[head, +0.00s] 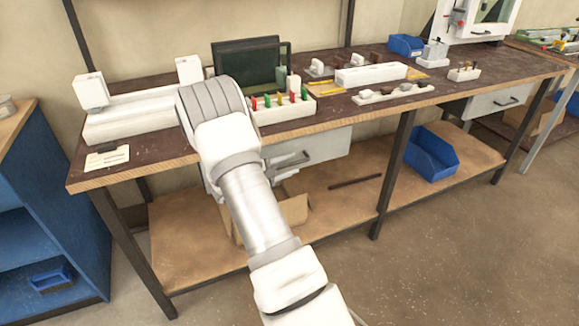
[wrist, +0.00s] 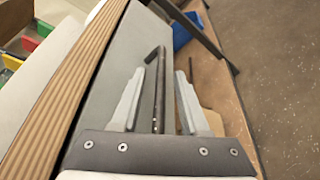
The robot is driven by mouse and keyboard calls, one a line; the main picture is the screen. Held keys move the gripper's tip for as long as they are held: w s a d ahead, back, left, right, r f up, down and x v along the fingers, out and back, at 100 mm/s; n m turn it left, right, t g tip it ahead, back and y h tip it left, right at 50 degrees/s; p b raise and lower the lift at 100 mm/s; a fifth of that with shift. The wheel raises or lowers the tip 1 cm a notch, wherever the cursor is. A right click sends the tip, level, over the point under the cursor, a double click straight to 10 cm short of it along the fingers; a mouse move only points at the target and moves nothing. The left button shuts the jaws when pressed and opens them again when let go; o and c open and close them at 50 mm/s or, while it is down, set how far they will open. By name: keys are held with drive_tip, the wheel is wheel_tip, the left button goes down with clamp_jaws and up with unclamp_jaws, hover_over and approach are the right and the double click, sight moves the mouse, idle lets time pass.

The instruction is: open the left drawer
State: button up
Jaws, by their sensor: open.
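The left drawer (head: 330,146) is a grey front under the bench top, partly hidden by my arm in the head view; it looks shut. In the wrist view its grey front (wrist: 112,75) runs beside the wooden bench edge. Its dark bar handle (wrist: 159,85) lies between the two pale fingers of my gripper (wrist: 160,73). The fingers stand apart on either side of the bar, and I cannot tell whether either touches it. In the head view my gripper (head: 303,163) is in front of the drawer, just below the bench edge.
The bench top (head: 140,160) overhangs close above my gripper. A dark bench leg (head: 392,172) stands to the right. A blue bin (head: 431,155) and a dark rod (head: 355,181) lie on the lower shelf. Another drawer (head: 500,102) is at the far right.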

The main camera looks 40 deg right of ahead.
drive_tip(key=shift+d, duration=0.1)
clamp_jaws()
idle(1.4)
